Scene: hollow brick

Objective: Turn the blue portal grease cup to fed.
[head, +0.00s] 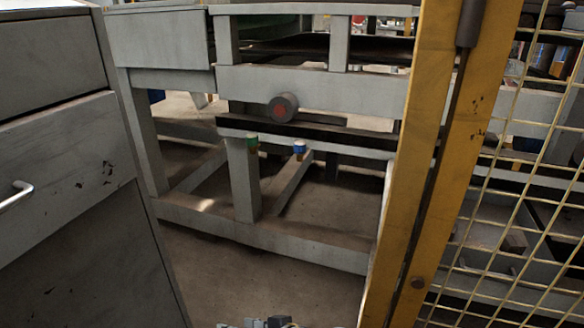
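The blue portal grease cup (299,148) is small, with a blue cap over a brass-coloured lower part. It sits on the pale rail of the grey machine frame, near the middle of the head view. A similar green-capped cup (252,141) is to its left on the same rail. The blue cup's setting is too small to read. No gripper is recognisable, and nothing touches either cup. A small grey and black piece, perhaps part of me, shows at the bottom edge.
A grey drawer cabinet (60,170) stands close on the left. A yellow post (412,170) and yellow mesh guard (530,150) stand on the right. A dark roller with a red centre (282,107) is above the cups. Bare floor (240,280) lies between cabinet and post.

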